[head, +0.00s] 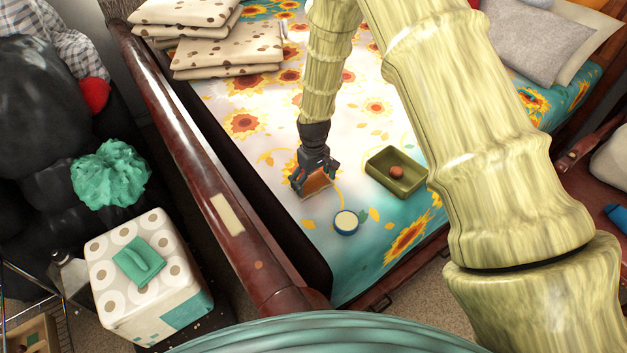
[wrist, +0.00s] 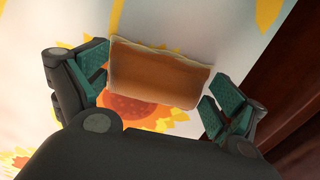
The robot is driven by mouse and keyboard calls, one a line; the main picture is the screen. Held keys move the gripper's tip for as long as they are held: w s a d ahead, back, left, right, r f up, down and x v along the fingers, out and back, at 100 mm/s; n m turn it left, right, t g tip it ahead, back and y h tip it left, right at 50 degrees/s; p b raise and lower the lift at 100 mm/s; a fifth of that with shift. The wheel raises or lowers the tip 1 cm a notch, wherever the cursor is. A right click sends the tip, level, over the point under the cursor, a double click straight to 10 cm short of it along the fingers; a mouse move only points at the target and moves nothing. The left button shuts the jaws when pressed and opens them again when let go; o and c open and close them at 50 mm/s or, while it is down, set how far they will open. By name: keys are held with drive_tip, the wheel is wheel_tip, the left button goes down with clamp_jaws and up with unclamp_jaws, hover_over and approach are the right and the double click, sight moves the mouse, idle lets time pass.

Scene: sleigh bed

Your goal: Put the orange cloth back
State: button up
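The orange cloth (head: 318,185) is a small, flat, folded rectangle lying on the sunflower bedspread. It also shows in the wrist view (wrist: 158,75), with a paler edge along its top. My gripper (head: 314,180) is open over the cloth. In the wrist view my gripper (wrist: 155,92) has one teal-padded finger at each end of the cloth. The left finger is close to the cloth's left end; I cannot tell whether it touches. A small gap shows at the right finger. Part of the cloth is hidden by the fingers in the head view.
An olive tray (head: 381,180) holding a round brown item (head: 396,172) is right of my gripper. A small blue-rimmed round container (head: 346,222) stands in front. The dark wooden bed rail (head: 200,165) runs along the left. Folded spotted bedding (head: 228,52) lies at the back.

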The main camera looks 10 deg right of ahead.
idle(0.3)
wheel_tip(320, 180, up, 12)
idle(0.7)
